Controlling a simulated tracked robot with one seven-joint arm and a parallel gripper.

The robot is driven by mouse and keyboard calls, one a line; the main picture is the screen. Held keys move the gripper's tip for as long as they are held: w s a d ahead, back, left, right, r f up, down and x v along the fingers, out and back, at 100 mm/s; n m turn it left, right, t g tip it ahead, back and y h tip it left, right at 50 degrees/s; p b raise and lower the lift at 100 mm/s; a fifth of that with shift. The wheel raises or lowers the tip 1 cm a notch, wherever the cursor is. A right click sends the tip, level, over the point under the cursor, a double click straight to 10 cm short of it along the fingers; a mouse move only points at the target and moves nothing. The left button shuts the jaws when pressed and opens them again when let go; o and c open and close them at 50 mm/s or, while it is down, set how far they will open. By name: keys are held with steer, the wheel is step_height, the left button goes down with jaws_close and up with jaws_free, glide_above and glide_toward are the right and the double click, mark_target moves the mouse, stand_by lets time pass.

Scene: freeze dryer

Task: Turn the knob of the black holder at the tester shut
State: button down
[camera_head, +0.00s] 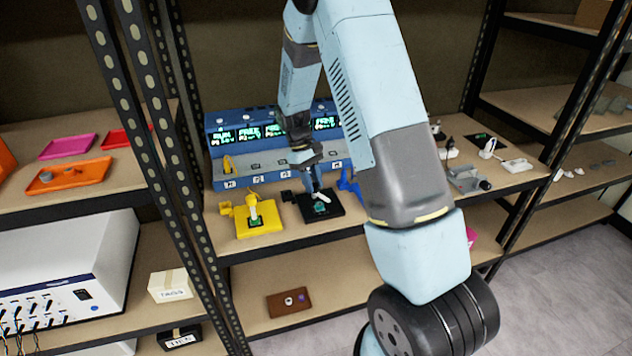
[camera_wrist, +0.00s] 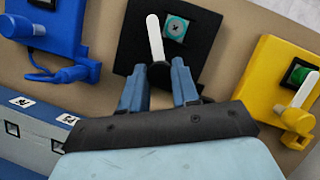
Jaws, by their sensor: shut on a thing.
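The black holder (camera_head: 334,209) lies on the shelf in front of the blue tester (camera_head: 222,180). In the wrist view the black holder (camera_wrist: 198,50) has a teal square chip (camera_wrist: 176,28) in it. Its white lever (camera_wrist: 154,38) runs beside the chip, pointing away from my gripper, with its root at the black knob (camera_wrist: 159,73). My gripper (camera_wrist: 159,82) is shut on the knob, one blue finger on each side. In the head view my gripper (camera_head: 316,186) reaches down to the holder and partly hides the knob.
A yellow holder (camera_head: 270,228) stands left of the black one, a blue holder (camera_head: 349,184) right of it. Both are close by in the wrist view too. Small devices (camera_head: 465,180) stand further right. Black shelf posts (camera_head: 150,90) frame the left side.

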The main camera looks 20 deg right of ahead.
steer(key=m+y, duration=0.2)
steer(key=m, duration=0.3)
steer(key=shift+w, duration=0.1)
steer(key=shift+m, duration=0.4)
steer(key=shift+d, duration=0.1)
steer(key=c, duration=0.8)
jaws_free()
steer(key=shift+g, duration=0.3)
steer(key=v, duration=1.3)
steer(key=shift+w+r, duration=0.1)
steer(key=shift+r, duration=0.2)
